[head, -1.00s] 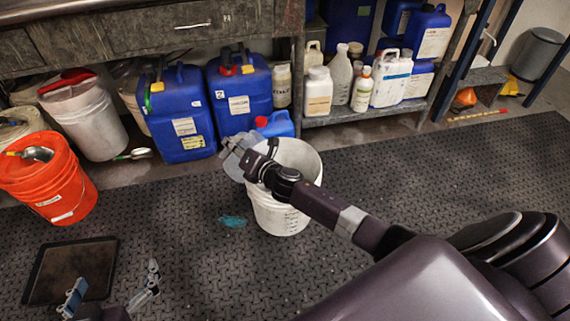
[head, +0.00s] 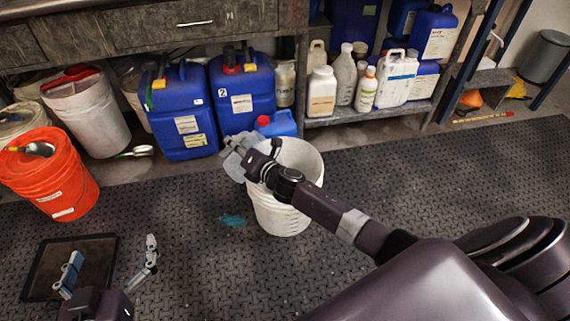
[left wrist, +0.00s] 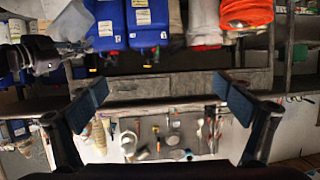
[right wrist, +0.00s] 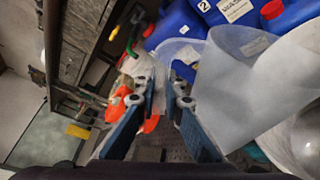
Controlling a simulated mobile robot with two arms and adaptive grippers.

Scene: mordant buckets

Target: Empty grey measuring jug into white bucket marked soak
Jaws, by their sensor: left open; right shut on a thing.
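The white bucket (head: 282,212) stands on the dark mat in the middle of the head view; I cannot read a soak mark on it. The grey translucent measuring jug (head: 232,162) is at the bucket's left rim, partly hidden by my right gripper (head: 262,162). In the right wrist view the jug (right wrist: 238,90) is beside the fingers (right wrist: 163,105), with the bucket (right wrist: 306,140) at the right edge. My right gripper is shut on the jug. Its contents and exact tilt I cannot tell. My left gripper (head: 112,262) is open and empty over the mat; its fingers (left wrist: 160,92) are wide apart.
An orange bucket (head: 50,178) and another white bucket (head: 90,122) stand at the left. Blue canisters (head: 182,118) stand behind the jug, bottles (head: 366,90) on the low shelf. A black tray (head: 40,275) lies near my left gripper. The mat (head: 420,180) is clear at right.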

